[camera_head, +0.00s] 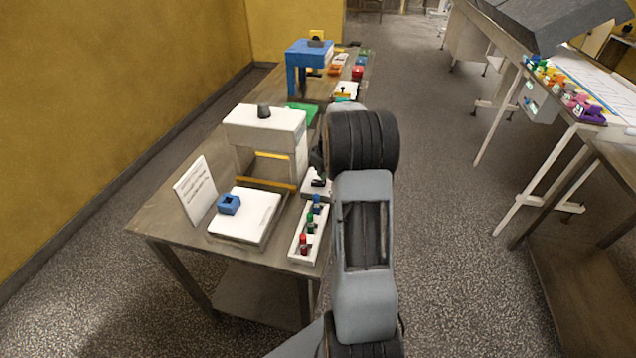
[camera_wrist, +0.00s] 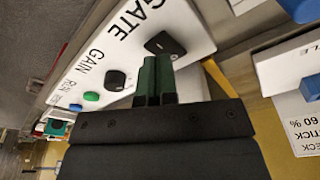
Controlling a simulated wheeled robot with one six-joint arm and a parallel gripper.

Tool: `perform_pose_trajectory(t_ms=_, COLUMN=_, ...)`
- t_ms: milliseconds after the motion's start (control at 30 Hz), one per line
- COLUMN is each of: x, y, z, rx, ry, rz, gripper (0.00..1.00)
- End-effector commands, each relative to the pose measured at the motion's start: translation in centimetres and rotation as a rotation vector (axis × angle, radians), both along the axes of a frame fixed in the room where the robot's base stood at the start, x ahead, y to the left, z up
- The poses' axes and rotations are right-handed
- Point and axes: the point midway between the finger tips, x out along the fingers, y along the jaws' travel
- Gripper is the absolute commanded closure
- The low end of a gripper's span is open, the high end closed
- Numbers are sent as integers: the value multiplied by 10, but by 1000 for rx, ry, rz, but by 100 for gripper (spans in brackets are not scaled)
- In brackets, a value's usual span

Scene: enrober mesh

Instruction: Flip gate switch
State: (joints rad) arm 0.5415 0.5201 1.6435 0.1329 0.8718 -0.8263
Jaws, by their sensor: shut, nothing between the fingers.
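In the wrist view, a white panel carries the printed words GATE and GAIN. The gate switch (camera_wrist: 165,44) is a dark oblong piece beside the GATE label. My gripper (camera_wrist: 157,62) is shut and empty, its green fingertips together just below the gate switch in the picture. I cannot tell whether the tips touch the switch or which way it is tilted. A round black knob (camera_wrist: 115,80) sits by GAIN. In the head view, the white panel (camera_head: 314,189) lies on the table beside the white machine, and my arm hides part of it and most of my gripper.
Blue and green buttons (camera_wrist: 91,97) sit further along the panel. The white machine (camera_head: 265,130) with a yellow bar stands left of my arm. A tray (camera_head: 303,250) of coloured pieces, a white plate with a blue block (camera_head: 229,204) and a sign (camera_head: 195,190) share the table.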

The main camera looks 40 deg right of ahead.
Motion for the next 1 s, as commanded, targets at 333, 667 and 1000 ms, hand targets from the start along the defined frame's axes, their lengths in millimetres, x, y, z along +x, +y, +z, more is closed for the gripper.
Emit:
perform_pose_trajectory(t_ms=333, x=0, y=0, z=0, rx=0, ry=0, rz=0, gripper=100)
perform_pose_trajectory(t_ms=667, x=0, y=0, z=-2, rx=0, ry=0, rz=0, gripper=100)
perform_pose_trajectory(t_ms=1000, x=0, y=0, z=-7, rx=0, ry=0, rz=0, gripper=100)
